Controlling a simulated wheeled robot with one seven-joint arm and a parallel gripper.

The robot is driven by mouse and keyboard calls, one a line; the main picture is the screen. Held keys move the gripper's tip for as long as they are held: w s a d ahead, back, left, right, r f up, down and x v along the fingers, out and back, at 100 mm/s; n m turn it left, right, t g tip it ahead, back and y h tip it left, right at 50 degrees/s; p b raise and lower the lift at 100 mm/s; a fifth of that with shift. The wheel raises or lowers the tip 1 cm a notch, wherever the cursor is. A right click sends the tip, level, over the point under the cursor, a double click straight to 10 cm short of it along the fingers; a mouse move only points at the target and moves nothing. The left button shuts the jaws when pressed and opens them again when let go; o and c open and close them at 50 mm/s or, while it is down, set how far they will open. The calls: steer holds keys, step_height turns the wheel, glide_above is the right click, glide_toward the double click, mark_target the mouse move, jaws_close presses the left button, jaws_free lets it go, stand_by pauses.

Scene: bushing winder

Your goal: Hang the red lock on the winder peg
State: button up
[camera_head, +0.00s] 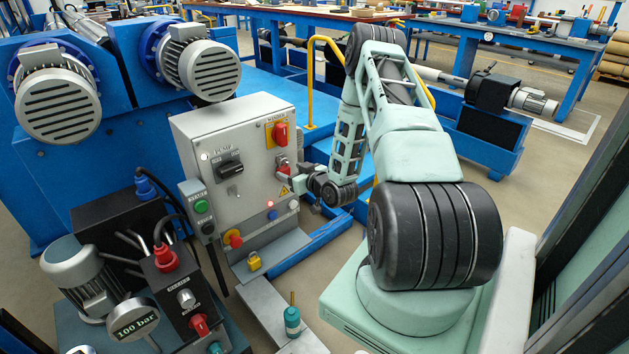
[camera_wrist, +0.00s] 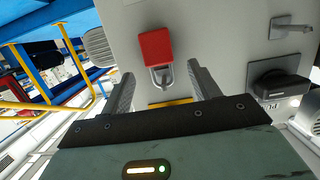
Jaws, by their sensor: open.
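The red lock (camera_wrist: 156,48) is against the front of the grey control box (camera_head: 225,180), below the red winder switch (camera_head: 280,133). Its metal shackle points toward the yellow switch plate (camera_wrist: 170,103) and appears to hang around the winder peg, which is mostly hidden behind it. The lock is small in the head view (camera_head: 281,161). My gripper (camera_wrist: 163,82) is open and empty, its two fingers apart on either side of the shackle end, with no clear contact. In the head view my wrist is just right of the panel, and the fingertips are hard to make out.
A bare grey peg (camera_wrist: 292,24) sticks out near the black pump switch (camera_head: 230,168). A yellow object (camera_head: 254,261) rests on the ledge below the box. A teal bottle (camera_head: 292,320) stands in front. Yellow railings (camera_head: 311,80) rise behind my arm.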

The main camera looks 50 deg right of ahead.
steer(key=v, duration=1.4)
steer(key=shift+d, duration=0.1)
steer(key=w+a+r+n+g+y, duration=0.3)
steer(key=w+a+n+g+y, duration=0.1)
steer(key=w+a, duration=0.7)
steer(key=s+a+r+n+g+y, duration=0.1)
steer(key=a+r+n+g, duration=0.15)
steer(key=a, duration=0.75)
steer(key=s+a+r+n+g+y, duration=0.1)
steer(key=s+a+r+g, duration=0.2)
steer(key=a, duration=0.7)
steer(key=s+a+r+n+g, duration=0.1)
steer(key=s+a+r+g, duration=0.15)
steer(key=s+a, duration=0.35)
steer(key=s+a+r+n+g+h, duration=0.1)
steer(key=s+a+r, duration=0.25)
steer(key=s, duration=0.45)
steer(key=s+a+r+n+g, duration=0.1)
steer(key=s+a+r+g, duration=0.1)
steer(key=s+a+r, duration=0.4)
step_height(320, 180, up, 15)
steer(key=s+d+p, duration=0.1)
steer(key=s+p, duration=0.1)
steer(key=p, duration=1.5)
steer(key=shift+d+h+p, duration=0.15)
steer(key=shift+h+p, duration=0.15)
steer(key=shift+p, duration=0.05)
